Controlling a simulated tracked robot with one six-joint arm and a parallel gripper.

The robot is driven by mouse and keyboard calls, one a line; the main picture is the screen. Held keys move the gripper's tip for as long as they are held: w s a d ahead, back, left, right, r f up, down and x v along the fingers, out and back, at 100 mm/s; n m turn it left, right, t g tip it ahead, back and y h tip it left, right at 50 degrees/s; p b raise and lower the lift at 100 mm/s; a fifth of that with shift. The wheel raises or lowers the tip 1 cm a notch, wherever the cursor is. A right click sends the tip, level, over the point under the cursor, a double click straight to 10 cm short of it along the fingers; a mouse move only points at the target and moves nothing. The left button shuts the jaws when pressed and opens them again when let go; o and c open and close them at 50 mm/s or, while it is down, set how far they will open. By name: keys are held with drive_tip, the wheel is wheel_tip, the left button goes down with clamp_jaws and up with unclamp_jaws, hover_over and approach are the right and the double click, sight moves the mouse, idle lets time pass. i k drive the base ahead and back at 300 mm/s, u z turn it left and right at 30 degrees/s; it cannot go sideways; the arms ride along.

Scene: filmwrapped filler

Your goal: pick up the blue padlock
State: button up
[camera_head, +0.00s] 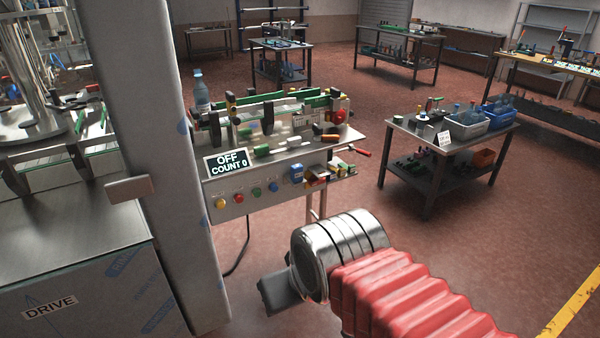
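A small blue block-shaped object (296,173) is at the front right of the steel bench's control panel, beside the row of round buttons. It may be the blue padlock, but it is too small to tell. My arm, with a red ribbed sleeve and a silver ringed wrist, reaches in from the bottom right. My gripper (278,292) shows as a grey part at the wrist's left end, in front of and below the bench, apart from the blue object. Its fingertips cannot be made out, nor whether it holds anything.
The steel bench (222,193) carries green-railed machinery, a sign reading OFF COUNT 0 and a plastic bottle (201,92). A grey column (150,130) stands to its left. A table (400,122) with crates stands at right. Red floor (480,230) is clear between.

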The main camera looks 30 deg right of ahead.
sight(298, 170)
drive_tip(key=u, duration=0.05)
drive_tip(key=i, duration=1.4)
